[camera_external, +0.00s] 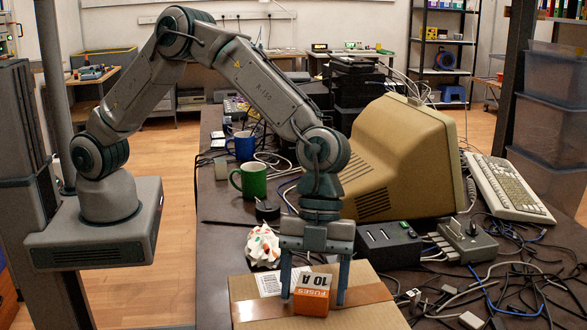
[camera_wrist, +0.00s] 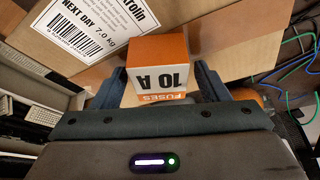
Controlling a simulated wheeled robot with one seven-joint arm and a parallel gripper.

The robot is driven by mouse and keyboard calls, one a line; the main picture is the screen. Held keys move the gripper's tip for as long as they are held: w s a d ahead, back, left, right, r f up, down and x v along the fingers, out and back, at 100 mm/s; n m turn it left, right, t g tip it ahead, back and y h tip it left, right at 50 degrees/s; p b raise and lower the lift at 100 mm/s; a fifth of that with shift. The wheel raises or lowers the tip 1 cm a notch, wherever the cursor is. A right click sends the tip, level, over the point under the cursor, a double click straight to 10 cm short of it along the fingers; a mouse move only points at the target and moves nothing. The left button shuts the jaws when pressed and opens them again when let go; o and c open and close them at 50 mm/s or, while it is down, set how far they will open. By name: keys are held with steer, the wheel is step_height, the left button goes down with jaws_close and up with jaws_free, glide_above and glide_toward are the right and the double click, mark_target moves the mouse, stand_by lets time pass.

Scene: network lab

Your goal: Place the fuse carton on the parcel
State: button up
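The fuse carton (camera_external: 311,294) is a small orange and white box marked "FUSES" and "10 A". It appears to rest on top of the parcel (camera_external: 365,316), a brown cardboard box with tape and a white label at the front of the table. My gripper (camera_external: 314,296) points down with one finger on each side of the carton. In the wrist view, the carton (camera_wrist: 157,70) lies between the fingers with narrow gaps beside it, so the gripper looks open. The parcel (camera_wrist: 225,25) fills the upper part there. The carton's underside is hidden.
A crumpled white object (camera_external: 262,247) lies behind the parcel. A green mug (camera_external: 250,180), a blue mug (camera_external: 243,146), a beige monitor (camera_external: 395,160) and a black box (camera_external: 388,245) stand farther back. Cables clutter the table's right side.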

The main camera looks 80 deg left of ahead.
steer(key=shift+w+a+r, duration=0.1)
steer(key=shift+r, duration=0.35)
steer(key=v, duration=1.1)
steer(key=shift+a+r+b, duration=0.25)
steer(key=shift+a+b, duration=0.05)
steer(key=s+a+r+n+t+y, duration=0.15)
steer(key=a+n, duration=0.35)
steer(key=a, duration=0.7)
steer(key=s+a+r+n+t+y, duration=0.1)
steer(key=s+a+r+n+t, duration=0.15)
steer(key=a+n, duration=0.6)
steer(key=s+a+f+n, duration=0.1)
steer(key=s+a+n, duration=0.3)
steer(key=s+a, duration=0.3)
steer(key=s+a+f+n+y, duration=0.1)
steer(key=s+a+n, duration=0.4)
steer(key=a, duration=0.8)
steer(key=s+f, duration=0.1)
steer(key=s, duration=0.2)
steer(key=shift+s, duration=0.2)
steer(key=shift+y, duration=0.25)
